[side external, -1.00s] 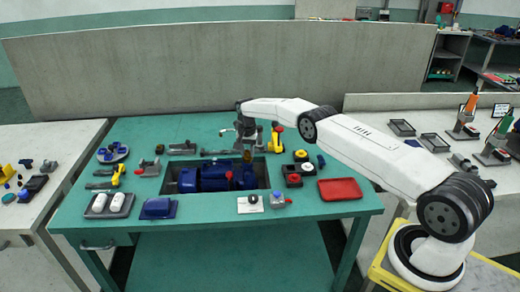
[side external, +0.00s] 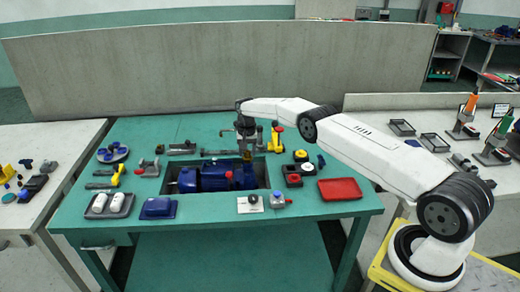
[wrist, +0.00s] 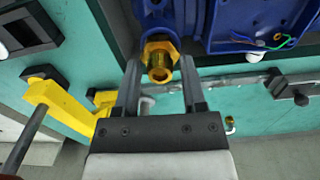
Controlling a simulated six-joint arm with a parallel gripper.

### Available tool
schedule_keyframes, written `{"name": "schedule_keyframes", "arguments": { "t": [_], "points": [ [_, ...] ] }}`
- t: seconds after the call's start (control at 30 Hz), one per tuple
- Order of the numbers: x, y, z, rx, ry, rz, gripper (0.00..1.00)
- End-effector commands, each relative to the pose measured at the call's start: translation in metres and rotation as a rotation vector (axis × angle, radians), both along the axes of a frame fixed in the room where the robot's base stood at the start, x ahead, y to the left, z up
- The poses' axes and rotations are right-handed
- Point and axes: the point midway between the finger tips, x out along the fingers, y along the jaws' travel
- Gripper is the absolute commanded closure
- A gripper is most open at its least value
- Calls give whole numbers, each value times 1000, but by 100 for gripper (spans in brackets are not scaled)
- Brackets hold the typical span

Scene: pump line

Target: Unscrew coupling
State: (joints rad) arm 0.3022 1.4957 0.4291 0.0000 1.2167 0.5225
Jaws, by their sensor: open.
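The brass coupling (wrist: 160,58) has a hex collar and a threaded open end. It sits on the blue pump (wrist: 215,25) in the wrist view. My gripper (wrist: 160,66) is open, with one finger on each side of the coupling; I cannot tell whether either finger touches it. In the side view my gripper (side external: 246,148) points down at the back right of the blue pump (side external: 210,178), which lies in the bench's recess. The coupling is too small and covered to make out clearly there.
A yellow-handled tool (wrist: 48,98) lies left of my gripper in the wrist view. A red tray (side external: 340,189) is on the right of the green bench (side external: 190,212). Grey fittings and small parts surround the recess. A grey panel (side external: 200,65) stands behind.

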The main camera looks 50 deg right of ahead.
Motion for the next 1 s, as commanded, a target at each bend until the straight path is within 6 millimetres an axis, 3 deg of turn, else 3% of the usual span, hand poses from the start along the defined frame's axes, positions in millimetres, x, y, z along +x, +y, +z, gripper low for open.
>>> {"name": "schedule_keyframes", "arguments": {
  "t": [0.7, 1.0],
  "points": [
    [0, 0, 38, 0, 0, -1, 47],
    [0, 0, 44, 1, 1, -1, 47]
  ]
}}
